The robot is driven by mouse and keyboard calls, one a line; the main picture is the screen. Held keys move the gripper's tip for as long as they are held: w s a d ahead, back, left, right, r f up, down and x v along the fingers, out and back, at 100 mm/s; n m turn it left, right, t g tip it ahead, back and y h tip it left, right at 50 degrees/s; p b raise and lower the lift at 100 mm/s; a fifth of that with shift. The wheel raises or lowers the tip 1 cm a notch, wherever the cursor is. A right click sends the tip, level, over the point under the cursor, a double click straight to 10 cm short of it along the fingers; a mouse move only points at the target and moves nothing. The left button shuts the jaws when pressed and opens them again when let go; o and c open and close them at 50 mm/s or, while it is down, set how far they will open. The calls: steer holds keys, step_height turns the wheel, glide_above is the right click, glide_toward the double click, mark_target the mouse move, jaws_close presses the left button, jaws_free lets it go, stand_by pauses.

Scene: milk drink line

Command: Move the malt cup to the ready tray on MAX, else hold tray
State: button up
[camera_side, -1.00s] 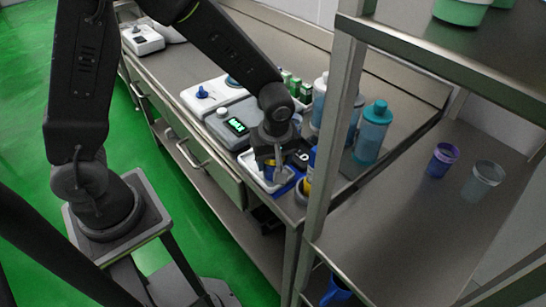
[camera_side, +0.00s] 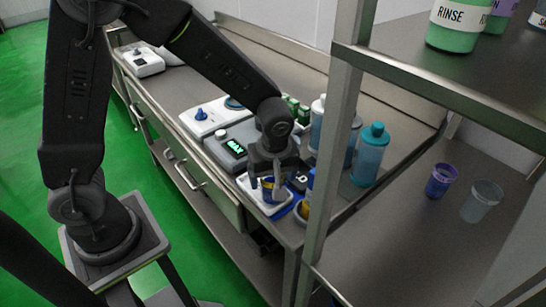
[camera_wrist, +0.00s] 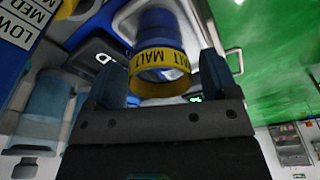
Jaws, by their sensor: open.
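The malt cup (camera_wrist: 160,60) is blue with a yellow band reading MALT. In the wrist view it sits between the two fingers of my gripper (camera_wrist: 163,88), which are open with a gap on each side. In the side view my gripper (camera_side: 269,186) points down around the cup, which is partly hidden, over a white tray-like base (camera_side: 247,184) with blue beside it. The display (camera_side: 235,148) on the grey unit behind reads MAX in green. I cannot tell which tray is ready and which is hold.
A teal-capped bottle (camera_side: 370,155) and other bottles stand to the right of my gripper. A steel shelf post (camera_side: 335,140) rises close in front. A purple cup (camera_side: 441,181) and a clear grey cup (camera_side: 481,201) stand on the right bench. A LOW/MED sign (camera_wrist: 22,25) shows in the wrist view.

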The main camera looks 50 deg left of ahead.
step_height(320, 180, up, 10)
steer(key=d, duration=0.2)
steer(key=s+a+r+m+t, duration=0.2)
steer(key=s+a+r+m, duration=0.1)
steer(key=s+m, duration=0.3)
steer(key=s+a+r+m+t+h, duration=0.1)
steer(key=s+a+r+m+t, duration=0.2)
steer(key=s+r+m, duration=0.2)
steer(key=shift+s+a+m+h, duration=0.35)
steer(key=shift+s+m, duration=0.95)
steer(key=shift+s, duration=0.45)
steer(key=shift+r, duration=0.1)
